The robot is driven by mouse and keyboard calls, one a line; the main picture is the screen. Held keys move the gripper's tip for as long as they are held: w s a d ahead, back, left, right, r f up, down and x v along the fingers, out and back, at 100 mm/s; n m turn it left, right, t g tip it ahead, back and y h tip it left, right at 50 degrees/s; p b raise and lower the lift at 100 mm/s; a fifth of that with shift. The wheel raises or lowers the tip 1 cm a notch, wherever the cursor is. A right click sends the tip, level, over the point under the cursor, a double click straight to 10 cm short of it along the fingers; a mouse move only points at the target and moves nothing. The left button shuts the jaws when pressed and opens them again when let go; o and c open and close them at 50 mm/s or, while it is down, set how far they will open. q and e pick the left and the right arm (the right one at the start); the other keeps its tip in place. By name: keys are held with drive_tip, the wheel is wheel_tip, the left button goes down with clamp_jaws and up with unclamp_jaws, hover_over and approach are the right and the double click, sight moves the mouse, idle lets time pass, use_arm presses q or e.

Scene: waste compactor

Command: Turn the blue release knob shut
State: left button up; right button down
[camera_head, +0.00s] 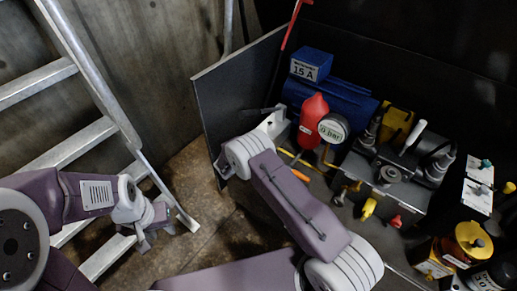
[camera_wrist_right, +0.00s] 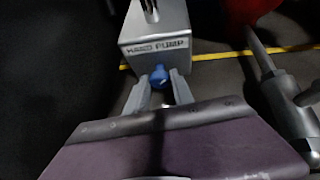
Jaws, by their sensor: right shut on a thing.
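In the head view my right arm reaches to the left end of the bench, and the knob is hidden there. My left gripper (camera_head: 155,238) is at the left of the head view, empty, with its fingers apart, in front of the ladder.
A metal ladder (camera_head: 98,133) leans at the left. On the bench are a red bottle (camera_head: 313,120), a pressure gauge (camera_head: 333,128), a blue motor (camera_head: 330,100) and a valve block (camera_head: 390,172) with coloured knobs. A dark panel (camera_head: 235,90) stands behind my right arm.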

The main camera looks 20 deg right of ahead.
drive_tip(key=shift+w+a+f+n+g+h+b, duration=0.15)
drive_tip(key=shift+w+a+n+g+h+b, duration=0.05)
drive_tip(key=shift+n+g+h+b, duration=0.25)
drive_tip(key=n+g+h+b, duration=0.1)
drive_tip(key=n+b, duration=0.1)
drive_tip(key=b, duration=0.3)
drive_tip(key=n+g+h+b, duration=0.1)
drive_tip(key=n+g+b, duration=0.1)
drive_tip(key=b, duration=0.3)
drive_tip(key=shift+w+a+f+h+b, duration=0.15)
drive_tip(key=shift+w+f+h+b, duration=0.05)
drive_tip(key=shift+h+b, duration=0.1)
drive_tip(key=shift+r+b, duration=0.25)
drive_tip(key=shift+b, duration=0.45)
drive_tip(key=shift+r, duration=0.1)
drive_tip(key=c, duration=1.4)
unclamp_jaws()
